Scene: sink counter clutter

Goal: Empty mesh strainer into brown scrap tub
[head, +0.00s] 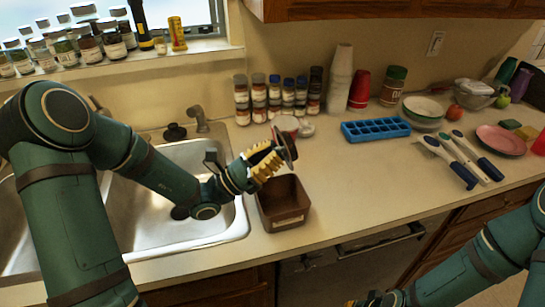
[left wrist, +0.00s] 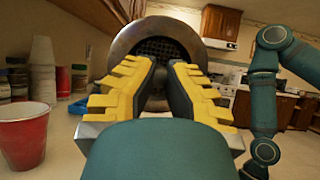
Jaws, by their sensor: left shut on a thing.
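My left gripper (head: 268,160) is shut on the mesh strainer (head: 289,146), which is held up above the back part of the brown scrap tub (head: 283,216). The strainer looks steeply tilted, nearly edge-on. In the left wrist view the yellow fingers (left wrist: 160,85) close on the near side of the strainer (left wrist: 128,42), whose round metal rim surrounds dark mesh. I cannot tell whether anything is in it. The tub stands on the counter right of the sink; its visible inside looks bare. My right gripper (head: 365,301) is mostly cut off at the bottom edge.
A red cup (left wrist: 22,138) stands close by in the left wrist view. Spice jars (head: 258,98) line the wall behind. Counter right of the tub is clear.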

